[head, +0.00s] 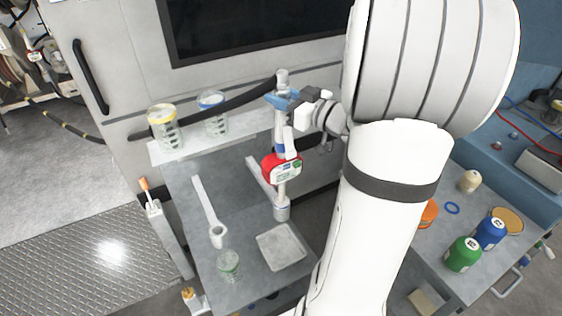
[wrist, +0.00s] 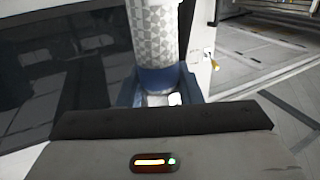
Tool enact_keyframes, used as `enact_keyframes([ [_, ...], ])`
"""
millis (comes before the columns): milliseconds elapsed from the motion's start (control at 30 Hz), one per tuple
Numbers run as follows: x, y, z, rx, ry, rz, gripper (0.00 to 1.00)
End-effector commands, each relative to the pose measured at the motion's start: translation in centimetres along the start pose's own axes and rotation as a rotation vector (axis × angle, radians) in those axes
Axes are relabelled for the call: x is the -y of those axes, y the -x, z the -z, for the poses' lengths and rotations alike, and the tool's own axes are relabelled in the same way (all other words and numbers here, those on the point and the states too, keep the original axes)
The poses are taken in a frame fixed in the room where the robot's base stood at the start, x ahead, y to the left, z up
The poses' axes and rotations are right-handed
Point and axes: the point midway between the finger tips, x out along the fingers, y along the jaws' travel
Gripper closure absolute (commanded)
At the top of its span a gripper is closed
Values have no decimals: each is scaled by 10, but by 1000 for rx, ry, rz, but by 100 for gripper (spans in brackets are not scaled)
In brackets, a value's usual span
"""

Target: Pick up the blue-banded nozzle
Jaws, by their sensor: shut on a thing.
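The blue-banded nozzle (wrist: 157,35) shows in the wrist view as a grey patterned cylinder with a blue band at its lower end. My gripper (wrist: 160,93) is shut on it there, with a blue finger on each side. In the head view my gripper (head: 283,99) holds the nozzle (head: 282,77) upright near the grey cabinet front. Its grey top stands above the fingers. I cannot tell whether that lower end touches the bench.
The grey bench (head: 190,182) holds a long white-handled tool (head: 208,210), a clear cup (head: 229,262) and a square pad (head: 281,247). Yellow-lidded (head: 163,125) and blue-lidded (head: 212,112) jars stand on the back shelf. Green (head: 462,255) and blue (head: 489,233) bottles stand on the right bench.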

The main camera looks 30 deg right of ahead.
Motion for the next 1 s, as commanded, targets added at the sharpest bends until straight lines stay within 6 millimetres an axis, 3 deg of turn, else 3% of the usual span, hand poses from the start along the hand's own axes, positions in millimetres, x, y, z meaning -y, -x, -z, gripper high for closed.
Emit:
enact_keyframes([
  [567, 0, 0, 4, -3, 3, 2, 100],
  [667, 1, -1, 15, -4, 7, 3, 100],
  [1000, 1, -1, 78, -4, 7, 2, 100],
])
